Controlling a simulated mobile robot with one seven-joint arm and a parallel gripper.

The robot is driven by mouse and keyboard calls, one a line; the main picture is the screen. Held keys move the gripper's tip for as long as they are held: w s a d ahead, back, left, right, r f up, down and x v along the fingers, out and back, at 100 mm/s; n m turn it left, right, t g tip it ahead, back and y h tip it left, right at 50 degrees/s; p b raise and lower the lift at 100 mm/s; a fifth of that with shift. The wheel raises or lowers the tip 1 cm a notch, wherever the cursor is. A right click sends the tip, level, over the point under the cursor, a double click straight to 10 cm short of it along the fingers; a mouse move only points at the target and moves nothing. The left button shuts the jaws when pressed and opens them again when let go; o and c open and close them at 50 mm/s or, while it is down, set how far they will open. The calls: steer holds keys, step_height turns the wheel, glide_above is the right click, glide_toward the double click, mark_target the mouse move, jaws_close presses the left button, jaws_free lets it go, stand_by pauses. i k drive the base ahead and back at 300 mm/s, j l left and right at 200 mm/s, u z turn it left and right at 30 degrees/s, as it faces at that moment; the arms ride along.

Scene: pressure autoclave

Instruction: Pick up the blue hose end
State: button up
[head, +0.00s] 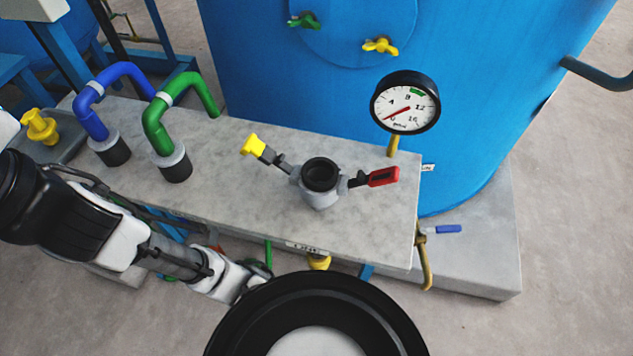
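The blue hose (91,93) stands at the left end of the grey slab, bent over at its top. Its lower end has a grey collar and a black cuff (116,154) on or just above the slab top; I cannot tell if it touches. A green hose (158,127) with the same kind of end stands just right of it. My arm reaches in from the left edge, in front of the slab and below the hose ends. Its far end runs down to the bottom middle, away from the blue hose end. My gripper's fingers are not clearly visible there.
A grey pipe fitting (321,197) with yellow and red handles stands on the slab (245,165). A pressure gauge (405,102) rises behind it, before the large blue vessel (480,90). A yellow fitting (40,127) sits in a grey tray at far left.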

mark_target(101, 137)
steer(key=k+j+u, duration=0.1)
steer(key=j+u, duration=0.25)
steer(key=k+j+u, duration=0.1)
steer(key=j+u, duration=0.25)
steer(key=l, duration=0.1)
